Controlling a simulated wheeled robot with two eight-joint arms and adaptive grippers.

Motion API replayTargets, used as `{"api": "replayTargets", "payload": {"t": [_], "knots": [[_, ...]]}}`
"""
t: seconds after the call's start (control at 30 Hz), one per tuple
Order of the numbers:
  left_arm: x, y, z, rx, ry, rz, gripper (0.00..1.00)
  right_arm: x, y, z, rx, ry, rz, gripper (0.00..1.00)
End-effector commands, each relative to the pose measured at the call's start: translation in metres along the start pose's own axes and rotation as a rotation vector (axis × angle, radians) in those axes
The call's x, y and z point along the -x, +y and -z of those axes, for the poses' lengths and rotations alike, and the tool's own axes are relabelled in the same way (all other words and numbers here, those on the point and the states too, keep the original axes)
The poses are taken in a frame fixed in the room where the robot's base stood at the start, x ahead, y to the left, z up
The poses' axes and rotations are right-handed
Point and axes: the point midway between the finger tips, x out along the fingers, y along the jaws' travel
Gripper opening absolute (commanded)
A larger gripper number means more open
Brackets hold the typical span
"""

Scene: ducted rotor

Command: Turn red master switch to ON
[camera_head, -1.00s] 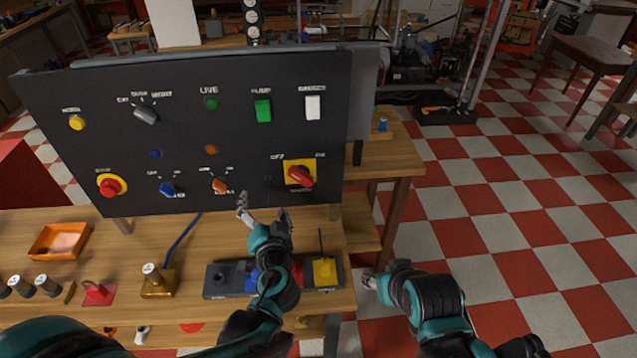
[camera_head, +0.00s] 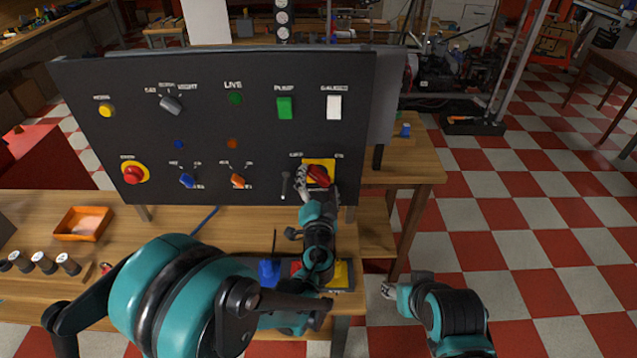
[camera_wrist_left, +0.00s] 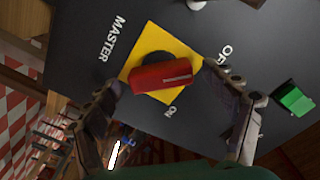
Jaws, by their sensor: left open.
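The red master switch (camera_head: 318,174) is a red handle on a yellow square plate (camera_head: 332,163), low at the right of the black panel. In the left wrist view the red handle (camera_wrist_left: 160,75) lies across the yellow plate (camera_wrist_left: 152,42), with its right end nearer the OFF label than the ON label. My left gripper (camera_head: 317,190) is open at the switch, partly covering it in the head view. In the wrist view its fingers lie on either side of the handle; contact cannot be told. My right gripper (camera_head: 386,288) is low, right of the bench, its opening unclear.
The black panel (camera_head: 210,130) also carries a green pump switch (camera_head: 285,107), a white switch (camera_head: 334,107), a red emergency-style button (camera_head: 134,173) and several knobs. An orange tray (camera_head: 83,223) and spools stand on the bench at left. Checkered floor is free at right.

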Motion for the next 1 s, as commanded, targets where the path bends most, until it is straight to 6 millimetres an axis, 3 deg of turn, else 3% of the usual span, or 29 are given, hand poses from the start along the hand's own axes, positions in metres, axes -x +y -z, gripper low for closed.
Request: {"api": "replayTargets", "payload": {"t": [0.2,0.4,0.77,1.0], "knots": [[-0.0002,-0.0003,0.0001,0.0,0.0,0.0,0.82,0.0002,0.0,0.0001,0.0,0.0,0.0,0.47],[0.0,-0.0003,0.0001,0.0,0.0,0.0,0.35,0.0001,0.0,0.0001,0.0,0.0,0.0,0.47],[0.0,-0.0001,-0.0001,-0.035,-0.001,0.0,0.35,-0.0011,0.0,-0.0008,0.0,0.0,0.0,0.47],[-0.0001,0.0003,-0.0005,-0.168,-0.001,0.0,0.35,-0.0048,0.0,-0.0035,0.0,0.0,0.0,0.47]]}}
